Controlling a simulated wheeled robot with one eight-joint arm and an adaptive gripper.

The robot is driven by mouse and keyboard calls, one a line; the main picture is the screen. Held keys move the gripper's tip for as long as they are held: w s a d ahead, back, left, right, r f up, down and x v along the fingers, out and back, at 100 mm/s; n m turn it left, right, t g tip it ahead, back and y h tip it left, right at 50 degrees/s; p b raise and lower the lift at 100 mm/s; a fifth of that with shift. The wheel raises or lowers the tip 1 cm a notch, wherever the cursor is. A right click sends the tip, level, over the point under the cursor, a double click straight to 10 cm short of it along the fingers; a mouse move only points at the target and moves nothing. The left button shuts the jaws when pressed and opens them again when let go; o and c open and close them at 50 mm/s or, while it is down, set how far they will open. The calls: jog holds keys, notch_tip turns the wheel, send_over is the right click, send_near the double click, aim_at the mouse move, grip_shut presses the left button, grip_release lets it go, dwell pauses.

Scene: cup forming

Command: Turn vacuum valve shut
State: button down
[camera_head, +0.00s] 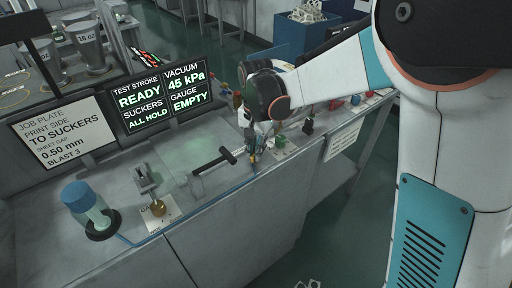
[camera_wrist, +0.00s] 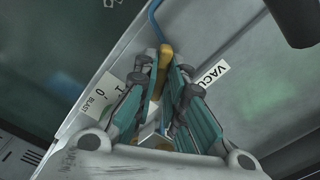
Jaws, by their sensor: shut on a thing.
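The vacuum valve is a small brass-yellow fitting (camera_wrist: 165,50) on the grey bench, with a blue hose running from it. A white label reading "VACU" lies to its right in the wrist view, and a label with "BLAST", 0 and 1 lies to its left. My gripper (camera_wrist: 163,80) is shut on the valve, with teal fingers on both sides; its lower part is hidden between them. In the head view my gripper (camera_head: 254,148) points down at the bench, with a bit of yellow (camera_head: 252,157) at its tips.
A screen (camera_head: 186,88) reads vacuum 45 kPa, gauge EMPTY; another (camera_head: 140,101) reads test stroke READY. A black T-handle (camera_head: 213,160) stands left of my gripper. Small coloured parts lie beyond my gripper.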

jog(key=n+p, duration=0.1)
jog(key=n, duration=0.5)
jog(key=shift+n, duration=0.3)
jog(key=n, duration=0.5)
jog(key=shift+n, duration=0.4)
jog(key=c, duration=1.7)
grip_release()
jog(key=shift+o, duration=0.2)
jog(key=shift+r, duration=0.1)
notch_tip(320, 180, up, 12)
